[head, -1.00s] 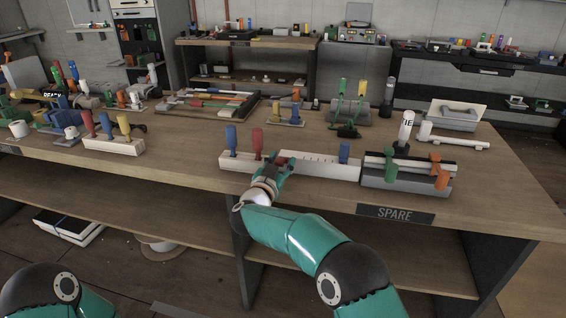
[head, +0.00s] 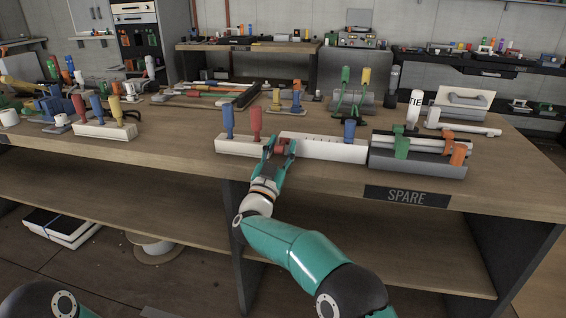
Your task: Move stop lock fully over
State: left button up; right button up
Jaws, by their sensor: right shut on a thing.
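A long white lever block (head: 325,148) stands at the front of the bench. A blue lever (head: 228,122) and a red lever (head: 255,123) stand upright at its left end, and another blue lever (head: 349,131) stands near its right end. Small dark marks run along its front between them. My right gripper (head: 280,143) is at the block, just right of the red lever, shut on a small reddish-brown piece (head: 286,147) mostly hidden between its fingers. I cannot tell for sure which part is the stop lock. My left gripper is out of view.
A grey unit (head: 415,160) with green and orange levers adjoins the block's right end, above a SPARE label (head: 407,196). A smaller white lever block (head: 104,131) stands to the left. The bench top between the two white blocks is clear.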

jog(key=shift+d+f+t+h+b, duration=0.2)
jog(key=shift+d+t+h+b, duration=0.1)
jog(key=shift+h+b, duration=0.15)
jog(key=o, duration=1)
jog(key=shift+a+y, duration=0.15)
jog(key=shift+y, duration=0.1)
jog(key=v, duration=1.2)
jog(key=shift+f, duration=0.1)
